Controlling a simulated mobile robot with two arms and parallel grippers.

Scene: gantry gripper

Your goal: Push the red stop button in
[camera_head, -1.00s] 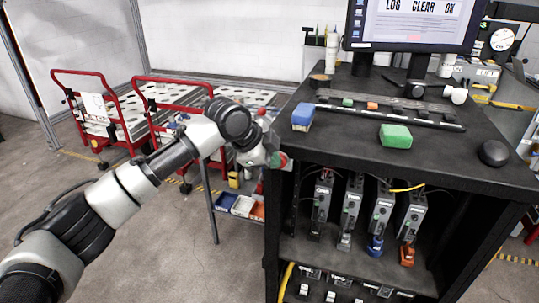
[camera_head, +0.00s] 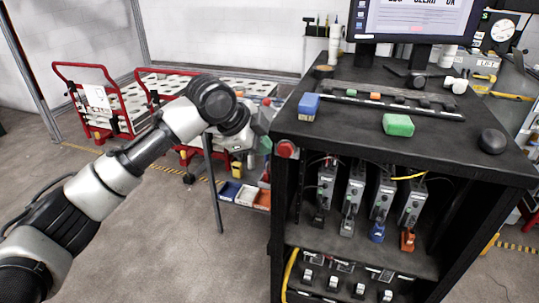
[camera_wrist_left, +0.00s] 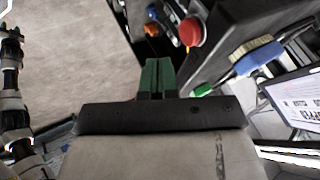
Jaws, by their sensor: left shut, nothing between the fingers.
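The red stop button (camera_head: 287,149) sits on the front left upper corner of the black cabinet (camera_head: 400,165). It also shows in the left wrist view (camera_wrist_left: 191,32), to the upper right of my fingers. My left gripper (camera_head: 266,145) is just left of the button in the head view, with a small gap between them. In the left wrist view its two green fingers (camera_wrist_left: 158,62) are together with nothing between them. The fingertips are apart from the button. My right gripper is not in view.
On the cabinet top lie a blue-topped brush (camera_head: 306,107), a green block (camera_head: 398,125) and a black mouse (camera_head: 492,141). A monitor (camera_head: 412,20) stands at the back. Red carts (camera_head: 95,100) stand at the left. The floor in front of the cabinet is clear.

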